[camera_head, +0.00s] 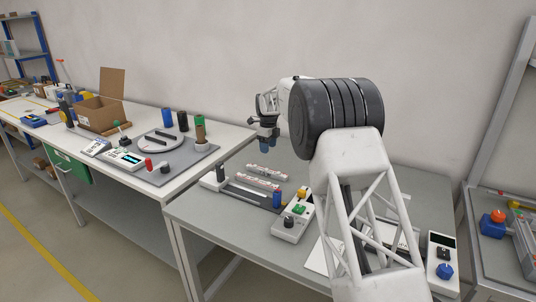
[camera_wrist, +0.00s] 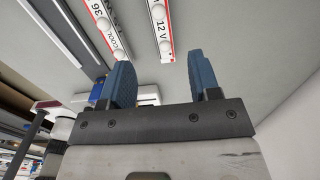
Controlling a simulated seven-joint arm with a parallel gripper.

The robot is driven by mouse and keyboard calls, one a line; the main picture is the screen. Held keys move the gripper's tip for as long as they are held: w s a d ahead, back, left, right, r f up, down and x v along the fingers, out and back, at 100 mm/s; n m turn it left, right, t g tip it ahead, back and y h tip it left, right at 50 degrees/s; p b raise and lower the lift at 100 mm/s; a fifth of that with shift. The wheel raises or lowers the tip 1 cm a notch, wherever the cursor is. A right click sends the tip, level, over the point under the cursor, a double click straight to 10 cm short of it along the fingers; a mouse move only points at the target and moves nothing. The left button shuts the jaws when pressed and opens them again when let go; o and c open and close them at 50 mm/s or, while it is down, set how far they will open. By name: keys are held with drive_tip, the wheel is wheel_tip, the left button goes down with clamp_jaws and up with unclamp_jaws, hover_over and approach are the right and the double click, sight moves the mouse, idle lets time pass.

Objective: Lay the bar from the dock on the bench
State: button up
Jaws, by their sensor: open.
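Two white bars with red edging and round white knobs lie roughly parallel on the near bench (camera_head: 205,222). The farther bar (camera_head: 267,171) and the nearer bar (camera_head: 256,182) are close together; in the wrist view one is marked "12 V" (camera_wrist: 161,28) and the other "COOL 36" (camera_wrist: 101,20). A low grey dock-like fixture (camera_head: 247,194) with a long slot lies in front of them; I cannot tell whether either bar belongs to it. My gripper (camera_head: 264,145) is above and behind the bars. In the wrist view its blue fingers (camera_wrist: 165,82) are apart, with nothing between them.
A white block (camera_head: 213,179) stands at the fixture's left end and a blue cylinder (camera_head: 277,197) at its right. My arm hides much of the bench's right side. Another bench (camera_head: 203,168) stands at left.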

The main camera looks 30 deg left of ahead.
drive_tip(key=shift+r, duration=0.55)
idle(0.6)
